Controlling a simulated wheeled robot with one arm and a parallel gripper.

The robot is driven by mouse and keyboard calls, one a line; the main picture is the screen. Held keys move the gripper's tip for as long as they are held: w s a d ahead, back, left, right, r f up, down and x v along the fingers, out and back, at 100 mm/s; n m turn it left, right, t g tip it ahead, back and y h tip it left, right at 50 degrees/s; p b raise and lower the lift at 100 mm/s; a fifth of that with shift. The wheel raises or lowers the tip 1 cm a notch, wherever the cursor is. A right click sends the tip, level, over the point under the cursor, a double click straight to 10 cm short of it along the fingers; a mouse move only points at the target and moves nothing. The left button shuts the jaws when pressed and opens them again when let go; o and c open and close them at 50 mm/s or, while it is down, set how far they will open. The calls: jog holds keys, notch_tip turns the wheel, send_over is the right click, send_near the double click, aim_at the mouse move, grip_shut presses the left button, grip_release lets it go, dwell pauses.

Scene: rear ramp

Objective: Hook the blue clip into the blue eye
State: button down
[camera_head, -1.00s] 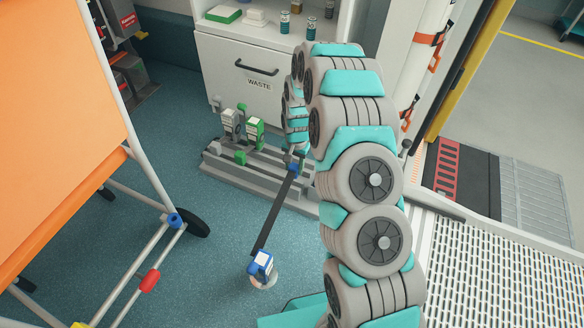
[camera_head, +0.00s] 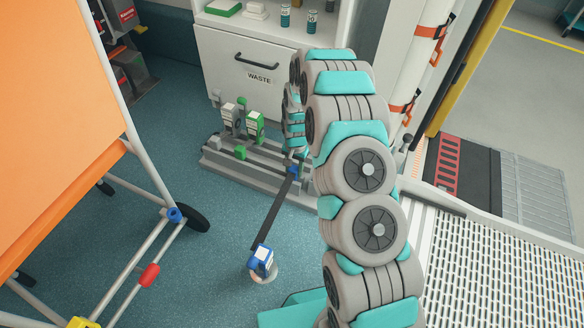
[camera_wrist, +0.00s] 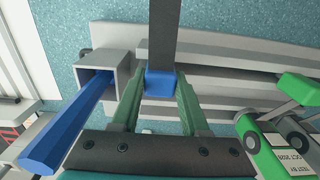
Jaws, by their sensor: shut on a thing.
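The blue clip (camera_wrist: 161,82) is at the end of a dark strap. My gripper (camera_wrist: 160,88) is shut on it, one green finger at each side. In the head view the clip (camera_head: 292,173) shows small beside the grey floor rail, with my gripper partly hidden by my arm. The strap runs taut from it down to a blue-and-white reel (camera_head: 262,260) on the floor. A blue ring (camera_head: 175,215) on the orange stretcher's lower frame may be the blue eye; it is well left of my gripper.
A blue bar (camera_wrist: 70,120) stands out of a grey square socket (camera_wrist: 104,70), left of my gripper. A green-and-white block (camera_wrist: 270,145) is at the right. The orange stretcher (camera_head: 55,120) fills the left; a waste cabinet (camera_head: 245,85) is behind. Blue floor lies between stretcher and rail.

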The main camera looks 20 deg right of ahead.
jog(key=shift+f, duration=0.15)
jog(key=shift+c, duration=1.7)
grip_release()
